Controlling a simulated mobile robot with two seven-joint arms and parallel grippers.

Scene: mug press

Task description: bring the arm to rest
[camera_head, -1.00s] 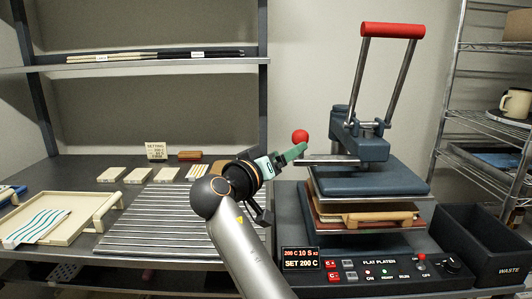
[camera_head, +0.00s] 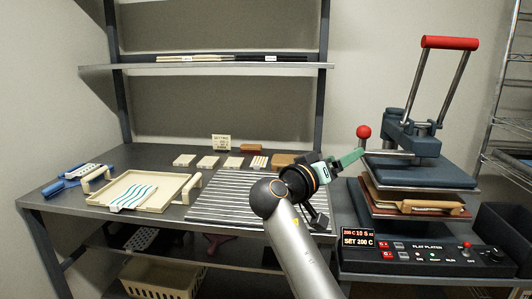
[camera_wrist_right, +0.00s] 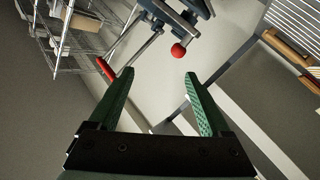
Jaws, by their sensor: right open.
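My right arm rises from the bottom of the head view. Its gripper (camera_head: 352,159) with green fingers is raised beside the press (camera_head: 420,165), just below the red ball knob (camera_head: 363,132) in the picture. I cannot tell from the head view how far apart they are. In the right wrist view the gripper (camera_wrist_right: 158,76) is open, with nothing between its fingers. The red knob (camera_wrist_right: 178,51) shows there beyond the fingertips. The press stands open, with its red handle (camera_head: 450,43) raised. My left gripper is not in view.
A slatted rack (camera_head: 225,205) lies on the table left of the press. A cream tray (camera_head: 183,196) holds a striped cloth (camera_head: 133,197). Several pale blocks (camera_head: 208,162) line the back. A shelf (camera_head: 200,68) spans above. A dark bin (camera_head: 507,235) stands right of the press.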

